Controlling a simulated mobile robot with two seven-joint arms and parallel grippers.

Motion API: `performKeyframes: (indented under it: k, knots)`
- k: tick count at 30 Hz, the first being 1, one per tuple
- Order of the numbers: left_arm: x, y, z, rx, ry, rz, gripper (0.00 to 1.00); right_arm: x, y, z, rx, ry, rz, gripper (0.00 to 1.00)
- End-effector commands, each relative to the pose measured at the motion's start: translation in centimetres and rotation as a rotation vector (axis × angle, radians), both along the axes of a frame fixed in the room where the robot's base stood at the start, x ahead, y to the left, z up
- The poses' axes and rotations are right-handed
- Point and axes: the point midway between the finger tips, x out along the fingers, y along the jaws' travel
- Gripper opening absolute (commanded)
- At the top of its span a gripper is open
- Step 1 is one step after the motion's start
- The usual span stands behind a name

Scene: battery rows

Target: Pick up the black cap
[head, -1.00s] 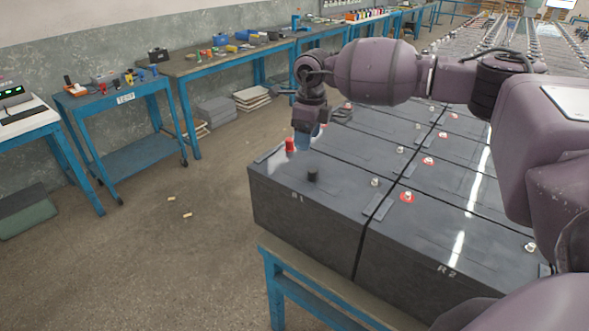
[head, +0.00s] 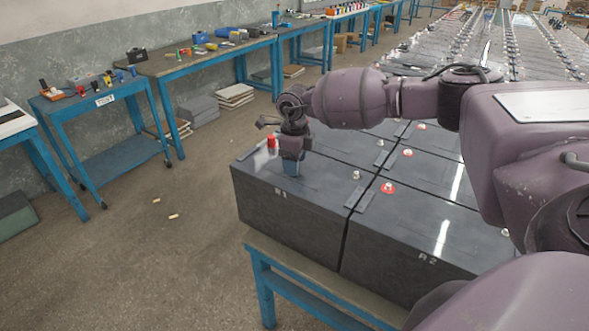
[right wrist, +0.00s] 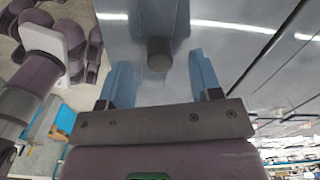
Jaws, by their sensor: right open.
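In the head view my right gripper (head: 291,169) points down at the battery top and hides the cap. It is open and empty. A red cap (head: 271,142) stands on the same battery, just behind and left of the gripper. My left gripper is not in view.
Light terminals (head: 356,174) and a red-ringed one (head: 388,187) stick up. A blue-framed bench (head: 262,260) carries the batteries. The floor to the left is mostly clear.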

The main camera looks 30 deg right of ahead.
Motion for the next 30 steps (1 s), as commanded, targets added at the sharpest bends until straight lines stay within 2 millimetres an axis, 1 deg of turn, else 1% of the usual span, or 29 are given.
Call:
performKeyframes:
  k: [1, 3, 5, 11, 12, 22, 30]
  knots:
    - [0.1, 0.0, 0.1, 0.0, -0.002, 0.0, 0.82, 0.0, 0.0, -0.8, -0.001, 0.001, -0.001, 0.58]
    - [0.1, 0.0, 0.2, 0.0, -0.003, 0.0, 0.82, 0.0, 0.0, -1.6, 0.001, 0.001, 0.0, 0.58]
    - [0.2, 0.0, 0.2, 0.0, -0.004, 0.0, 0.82, 0.0, 0.0, -2.0, 0.0, 0.0, 0.001, 0.58]
    - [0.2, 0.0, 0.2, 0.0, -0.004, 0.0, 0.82, 0.0, 0.0, -2.2, 0.001, -0.001, 0.0, 0.58]
    - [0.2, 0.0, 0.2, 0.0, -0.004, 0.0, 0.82, 0.0, 0.0, -2.2, 0.001, -0.001, 0.0, 0.57]
    - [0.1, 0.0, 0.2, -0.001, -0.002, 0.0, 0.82, 0.0, 0.0, -2.2, 0.001, -0.001, 0.0, 0.07]
    - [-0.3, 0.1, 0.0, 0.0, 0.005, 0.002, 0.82, 0.0, 0.0, -2.2, 0.001, -0.001, 0.0, 0.06]
